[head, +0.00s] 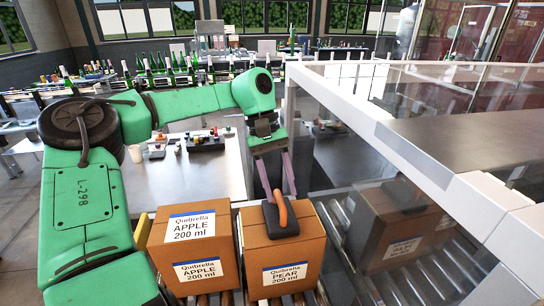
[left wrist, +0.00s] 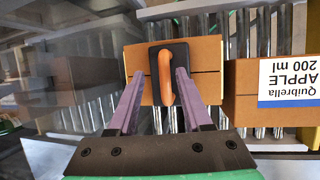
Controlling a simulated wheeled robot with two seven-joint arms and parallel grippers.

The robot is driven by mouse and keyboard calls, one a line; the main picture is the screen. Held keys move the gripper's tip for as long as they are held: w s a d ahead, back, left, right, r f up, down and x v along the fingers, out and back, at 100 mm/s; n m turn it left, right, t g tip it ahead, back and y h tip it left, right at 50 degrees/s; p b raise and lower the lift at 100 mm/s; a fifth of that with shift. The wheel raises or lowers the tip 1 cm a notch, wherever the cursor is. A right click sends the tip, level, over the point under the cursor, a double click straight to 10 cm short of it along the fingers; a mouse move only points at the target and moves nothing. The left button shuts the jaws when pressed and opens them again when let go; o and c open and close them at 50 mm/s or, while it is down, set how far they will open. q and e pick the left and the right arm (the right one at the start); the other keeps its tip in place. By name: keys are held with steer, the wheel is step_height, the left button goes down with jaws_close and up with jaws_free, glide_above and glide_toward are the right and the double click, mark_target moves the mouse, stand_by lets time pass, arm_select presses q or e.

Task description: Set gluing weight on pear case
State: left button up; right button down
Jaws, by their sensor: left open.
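The pear case (head: 290,258), a brown carton labelled "Quibrella PEAR 200 ml", stands on the roller conveyor. It also shows in the left wrist view (left wrist: 207,62). The gluing weight, a dark block (head: 287,231) with an orange handle (head: 279,210), rests on top of the case. In the left wrist view its orange handle (left wrist: 166,78) lies between the finger lines. My right gripper is not in view.
An apple case (head: 195,250) stands just left of the pear case, with a narrow gap. A glass-walled machine with a white frame (head: 345,100) is close on the right, another carton (head: 395,222) behind its glass. A worktable (head: 180,185) lies behind.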

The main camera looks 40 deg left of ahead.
arm_select(q)
steer(key=v, duration=0.9)
steer(key=shift+r+b, duration=0.35)
steer(key=shift+b, duration=0.1)
steer(key=shift+a, duration=0.1)
